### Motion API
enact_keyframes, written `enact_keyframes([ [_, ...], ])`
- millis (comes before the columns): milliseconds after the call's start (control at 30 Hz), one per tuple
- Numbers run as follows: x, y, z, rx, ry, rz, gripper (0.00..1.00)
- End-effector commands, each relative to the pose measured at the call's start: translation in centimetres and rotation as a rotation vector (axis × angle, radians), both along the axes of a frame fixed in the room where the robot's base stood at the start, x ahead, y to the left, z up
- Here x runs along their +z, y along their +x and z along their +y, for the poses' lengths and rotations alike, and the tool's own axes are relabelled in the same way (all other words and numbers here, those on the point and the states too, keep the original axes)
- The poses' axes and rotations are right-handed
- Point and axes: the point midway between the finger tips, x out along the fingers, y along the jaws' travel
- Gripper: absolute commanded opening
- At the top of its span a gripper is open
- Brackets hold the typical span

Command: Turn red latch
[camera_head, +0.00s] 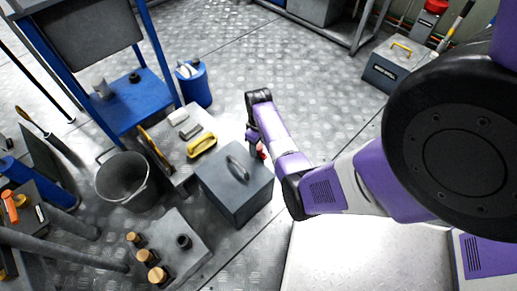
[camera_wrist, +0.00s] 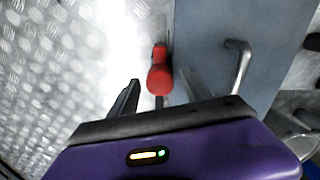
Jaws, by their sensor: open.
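The red latch (camera_wrist: 159,74) sticks out from the side edge of a grey metal box (camera_wrist: 215,40) in the wrist view. A small bit of red (camera_head: 262,151) shows beside the box (camera_head: 228,190) in the head view, mostly hidden by my arm. My gripper (camera_wrist: 158,88) is open, with one finger on each side of the latch's near end. I cannot tell whether either finger touches it. In the head view my gripper (camera_head: 254,138) is small and partly hidden at the box's far right corner.
A curved handle (camera_head: 238,168) rises from the box top; it also shows right of the fingers in the wrist view (camera_wrist: 238,65). A yellow-handled tool (camera_head: 202,146), a grey bucket (camera_head: 124,180) and a blue canister (camera_head: 194,85) stand to the left.

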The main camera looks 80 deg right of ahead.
Motion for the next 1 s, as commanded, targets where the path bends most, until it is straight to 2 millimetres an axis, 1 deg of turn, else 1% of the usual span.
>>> enact_keyframes([
  [33,-0.54,0.01,-0.01,0.000,0.000,0.000,0.57],
  [100,-0.77,0.02,-0.02,0.000,0.000,0.000,0.57],
  [367,-0.80,0.02,-0.02,0.000,-0.001,-0.001,0.57],
  [400,-0.79,0.02,-0.02,-0.001,-0.001,-0.001,0.53],
  [467,-0.80,0.01,-0.01,-0.001,-0.001,-0.001,0.42],
  [500,-0.79,0.01,-0.01,-0.001,-0.001,-0.001,0.34],
  [567,-0.80,0.01,-0.01,-0.001,-0.001,-0.001,0.22],
  [600,-0.79,0.01,-0.01,-0.001,-0.001,-0.001,0.14],
  [667,-0.80,0.01,-0.01,-0.001,-0.001,-0.001,0.02],
  [700,-0.80,0.01,0.00,-0.001,-0.001,-0.001,0.00],
  [1000,-0.61,0.01,0.01,-0.039,0.000,0.000,0.00],
])
